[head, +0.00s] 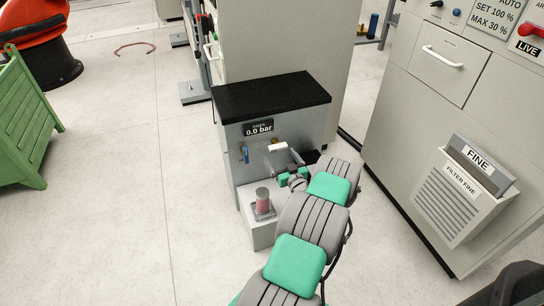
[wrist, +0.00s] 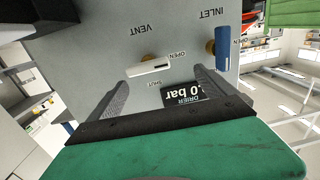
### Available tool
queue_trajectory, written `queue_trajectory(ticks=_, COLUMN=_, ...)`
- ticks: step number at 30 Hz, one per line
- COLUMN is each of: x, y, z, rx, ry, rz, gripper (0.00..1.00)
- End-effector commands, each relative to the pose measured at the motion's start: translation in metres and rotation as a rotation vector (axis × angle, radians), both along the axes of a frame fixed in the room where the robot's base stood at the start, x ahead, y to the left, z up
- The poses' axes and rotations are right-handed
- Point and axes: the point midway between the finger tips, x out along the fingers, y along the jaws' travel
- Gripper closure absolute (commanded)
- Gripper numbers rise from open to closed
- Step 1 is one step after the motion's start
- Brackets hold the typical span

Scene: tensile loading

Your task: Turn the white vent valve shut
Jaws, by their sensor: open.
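The white vent valve handle (wrist: 150,69) sits on a brass stem on the grey drier panel, under the VENT label, upside down in the wrist view. It lies nearly level, its right end close to the OPEN mark; the SHUT mark is on its other long side. In the head view the white handle (head: 278,148) shows just beyond my gripper. My gripper (wrist: 162,78) is open, with one finger to each side of the handle in the wrist view and nothing held. In the head view my gripper (head: 285,163) is in front of the panel, partly hidden by my arm.
The blue inlet handle (head: 245,154) is left of the vent, upright. The drier display (head: 259,128) reads 0.0 bar. A reddish clear-walled cylinder (head: 263,202) stands on a ledge below.

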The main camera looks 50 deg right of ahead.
Motion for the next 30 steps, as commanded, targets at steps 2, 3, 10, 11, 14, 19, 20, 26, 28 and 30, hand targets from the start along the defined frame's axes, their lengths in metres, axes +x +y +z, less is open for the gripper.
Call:
queue_trajectory(ticks=2, x=-0.015, y=-0.011, z=-0.012, rx=-0.006, ry=-0.018, rz=-0.046, gripper=0.05)
queue_trajectory(ticks=3, x=-0.015, y=-0.014, z=-0.012, rx=-0.009, ry=-0.021, rz=-0.054, gripper=0.05)
queue_trajectory(ticks=10, x=0.017, y=-0.037, z=-0.012, rx=-0.011, ry=-0.021, rz=-0.057, gripper=0.05)
queue_trajectory(ticks=11, x=0.022, y=-0.040, z=-0.011, rx=-0.011, ry=-0.021, rz=-0.058, gripper=0.05)
queue_trajectory(ticks=14, x=0.035, y=-0.048, z=-0.012, rx=-0.008, ry=-0.020, rz=-0.058, gripper=0.05)
queue_trajectory(ticks=19, x=0.046, y=-0.053, z=-0.010, rx=-0.006, ry=-0.021, rz=-0.058, gripper=0.05)
queue_trajectory(ticks=20, x=0.046, y=-0.053, z=-0.010, rx=-0.006, ry=-0.021, rz=-0.058, gripper=0.05)
queue_trajectory(ticks=26, x=0.047, y=-0.052, z=-0.010, rx=-0.005, ry=-0.020, rz=-0.055, gripper=0.09)
queue_trajectory(ticks=28, x=0.047, y=-0.052, z=-0.010, rx=-0.005, ry=-0.020, rz=-0.055, gripper=0.14)
queue_trajectory(ticks=30, x=0.047, y=-0.052, z=-0.010, rx=-0.005, ry=-0.020, rz=-0.055, gripper=0.20)
